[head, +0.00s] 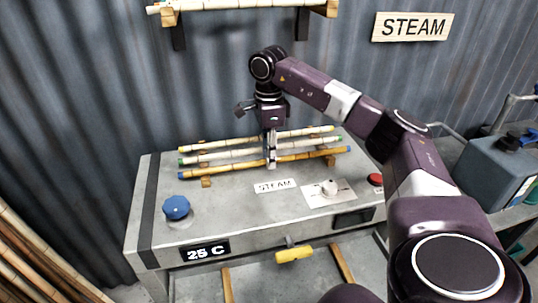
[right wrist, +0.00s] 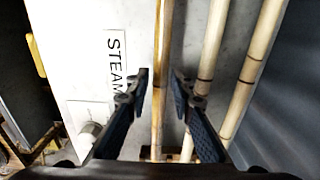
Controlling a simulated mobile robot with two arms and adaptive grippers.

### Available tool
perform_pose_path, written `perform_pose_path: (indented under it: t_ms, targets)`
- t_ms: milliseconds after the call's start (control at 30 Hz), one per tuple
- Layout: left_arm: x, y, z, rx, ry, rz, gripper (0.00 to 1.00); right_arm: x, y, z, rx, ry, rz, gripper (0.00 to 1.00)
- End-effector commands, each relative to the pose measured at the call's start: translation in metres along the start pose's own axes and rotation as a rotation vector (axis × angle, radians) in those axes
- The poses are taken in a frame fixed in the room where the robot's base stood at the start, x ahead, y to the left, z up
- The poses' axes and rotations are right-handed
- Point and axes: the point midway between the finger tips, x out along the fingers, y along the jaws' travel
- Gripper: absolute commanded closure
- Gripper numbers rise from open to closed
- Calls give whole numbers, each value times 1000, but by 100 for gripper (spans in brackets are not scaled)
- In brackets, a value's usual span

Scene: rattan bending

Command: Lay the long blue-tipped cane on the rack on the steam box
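The long blue-tipped cane (head: 225,171) lies across the front of the rack (head: 206,182) on the steam box (head: 160,225). Its blue ends show at left and right. Two other canes lie behind it, one green-tipped (head: 215,157) and one yellow-tipped (head: 220,143). My right gripper (head: 270,163) points down at the middle of the blue-tipped cane. In the right wrist view, the right gripper (right wrist: 162,74) is open, with a finger on each side of that cane (right wrist: 162,110) and gaps between. My left gripper is not in view.
The box top carries a blue knob (head: 176,207), a STEAM label (head: 275,186), a dial (head: 329,187) and a red button (head: 375,180). A wall shelf (head: 170,18) holds another cane. Several canes (head: 35,260) stand at left. A grey-blue container (head: 495,170) stands at right.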

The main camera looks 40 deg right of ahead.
Motion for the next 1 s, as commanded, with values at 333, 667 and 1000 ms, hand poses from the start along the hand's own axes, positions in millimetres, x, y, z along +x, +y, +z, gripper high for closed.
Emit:
perform_pose_path:
  t_ms: [333,667,1000]
  targets:
    - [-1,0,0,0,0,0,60,-1,0,0,0,0,0,68]
    - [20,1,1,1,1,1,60,-39,-2,1,1,-4,-6,68]
    - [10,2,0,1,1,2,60,-99,-1,0,1,-1,-4,68]
